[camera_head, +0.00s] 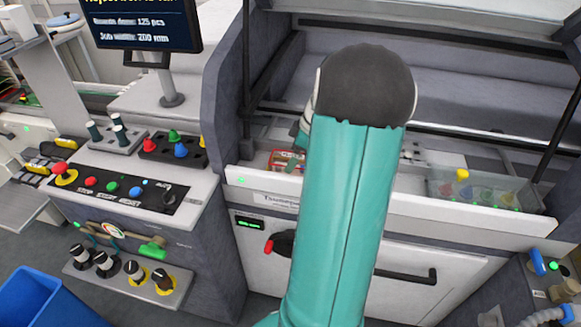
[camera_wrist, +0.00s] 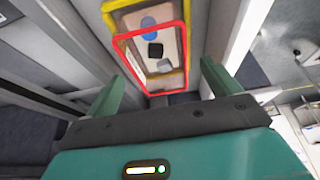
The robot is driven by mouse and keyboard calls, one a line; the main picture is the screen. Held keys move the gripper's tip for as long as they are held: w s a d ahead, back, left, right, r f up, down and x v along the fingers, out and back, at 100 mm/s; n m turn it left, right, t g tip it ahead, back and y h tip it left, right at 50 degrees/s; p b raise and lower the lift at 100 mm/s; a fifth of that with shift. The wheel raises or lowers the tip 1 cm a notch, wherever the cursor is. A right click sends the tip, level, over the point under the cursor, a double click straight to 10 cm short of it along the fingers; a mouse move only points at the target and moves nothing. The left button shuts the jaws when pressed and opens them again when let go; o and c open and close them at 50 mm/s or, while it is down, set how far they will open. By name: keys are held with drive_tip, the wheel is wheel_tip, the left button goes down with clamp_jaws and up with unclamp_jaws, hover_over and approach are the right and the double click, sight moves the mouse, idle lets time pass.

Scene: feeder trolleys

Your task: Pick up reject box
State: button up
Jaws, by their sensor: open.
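The reject box is most likely the small open box with a red rim and yellow edges (camera_wrist: 184,50) in the wrist view. It holds a blue round piece, a black square piece and a grey piece. In the head view a small red-edged box (camera_head: 284,161) sits in the white drawer tray, partly hidden by my arm. My gripper (camera_wrist: 159,74) is open, its two green fingers apart and empty. The box lies beyond the fingertips, roughly between them in the picture. In the head view my arm hides most of the gripper.
A clear bin (camera_head: 485,192) with coloured bottles stands at the tray's right. The tray's white front edge (camera_head: 470,222) runs below. Dark bars and a raised cover frame stand behind. A control panel (camera_head: 125,195) and a screen (camera_head: 142,22) are at left, a blue bin (camera_head: 45,300) lower left.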

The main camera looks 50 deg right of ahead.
drive_tip(key=shift+x, duration=1.85)
drive_tip(key=shift+f, duration=0.1)
drive_tip(key=shift+c, duration=0.4)
drive_tip(key=c, duration=1)
